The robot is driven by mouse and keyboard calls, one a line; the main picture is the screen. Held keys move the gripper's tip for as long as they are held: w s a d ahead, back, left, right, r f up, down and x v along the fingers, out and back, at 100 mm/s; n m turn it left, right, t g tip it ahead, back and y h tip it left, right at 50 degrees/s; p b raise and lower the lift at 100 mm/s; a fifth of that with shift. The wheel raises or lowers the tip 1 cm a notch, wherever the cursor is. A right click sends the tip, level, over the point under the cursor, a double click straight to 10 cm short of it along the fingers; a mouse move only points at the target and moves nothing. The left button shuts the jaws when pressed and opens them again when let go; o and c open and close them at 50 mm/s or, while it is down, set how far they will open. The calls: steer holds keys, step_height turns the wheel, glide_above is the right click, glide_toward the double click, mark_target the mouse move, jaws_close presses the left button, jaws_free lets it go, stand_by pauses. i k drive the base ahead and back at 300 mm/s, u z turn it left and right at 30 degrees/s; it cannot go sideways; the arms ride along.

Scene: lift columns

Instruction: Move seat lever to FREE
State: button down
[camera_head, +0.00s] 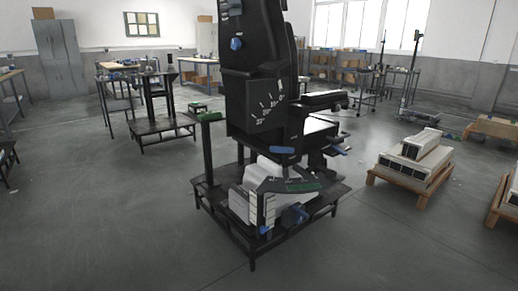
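A black seat (258,35) stands on a dark platform table (213,195) in the middle of the view. A dark panel (250,112) with white scale marks is on its side. Blue controls show in several places: a knob (236,44) high on the backrest, a handle (282,150) below the panel, a lever (338,150) at the right, and a blue part (293,214) low at the front. A dark curved bracket (275,186) carries a green label, too small to read. I cannot tell which blue part is the seat lever or its setting. My gripper is not in view.
A post with a green top (209,117) rises at the table's left corner. A pallet with grey units (412,160) stands to the right, with another pallet (505,205) at the right edge. The floor in front and at left is clear.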

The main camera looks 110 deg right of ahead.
mark_target(342, 153)
steer(key=z, duration=4.8)
